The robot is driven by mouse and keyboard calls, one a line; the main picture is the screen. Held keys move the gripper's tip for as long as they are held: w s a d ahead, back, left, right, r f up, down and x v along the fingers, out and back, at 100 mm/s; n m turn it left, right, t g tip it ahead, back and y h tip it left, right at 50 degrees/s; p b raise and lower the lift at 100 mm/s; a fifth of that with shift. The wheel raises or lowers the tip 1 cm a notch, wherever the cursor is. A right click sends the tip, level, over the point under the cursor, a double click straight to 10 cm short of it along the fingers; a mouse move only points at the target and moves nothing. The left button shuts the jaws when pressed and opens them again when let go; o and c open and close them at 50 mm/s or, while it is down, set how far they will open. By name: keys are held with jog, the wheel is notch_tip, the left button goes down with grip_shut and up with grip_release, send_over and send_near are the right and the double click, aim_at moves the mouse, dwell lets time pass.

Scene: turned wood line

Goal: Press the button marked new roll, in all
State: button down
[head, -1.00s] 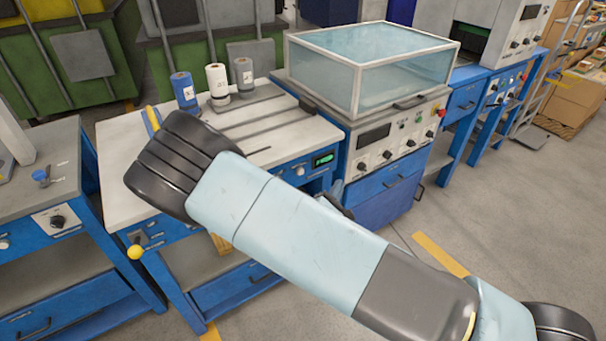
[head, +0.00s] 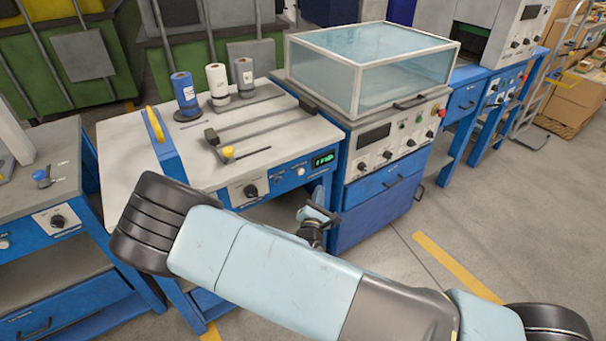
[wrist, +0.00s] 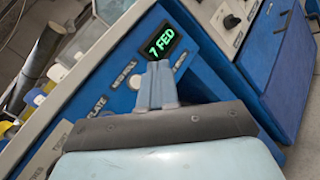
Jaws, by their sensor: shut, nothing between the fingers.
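A second label right of the fingers is partly covered. In the head view my gripper (head: 320,210) is small, before the panel's right end.
A black knob (head: 251,190) sits on the same panel. Rolls on spindles, one blue (head: 184,92), stand at the table's back. A yellow-handled lever (head: 154,124) is at its left. A glass-topped machine (head: 375,70) stands close on the right. Floor is clear at lower right.

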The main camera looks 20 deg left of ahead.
jog(key=w+a, duration=0.4)
jog(key=a, duration=0.1)
jog(key=shift+w+a, duration=0.2)
jog(key=shift+w, duration=0.1)
jog(key=shift+w+a, duration=0.1)
dwell(2.0)
jog(key=shift+w+a, duration=0.15)
jog(key=shift+a, duration=0.05)
jog(key=shift+w+a, duration=0.25)
dwell(0.9)
jog(key=shift+s+d, duration=0.1)
dwell(0.3)
jog(key=shift+s+d, duration=0.4)
jog(key=shift+d, duration=0.1)
jog(key=shift+s+d, duration=1.65)
jog(key=shift+d, duration=0.25)
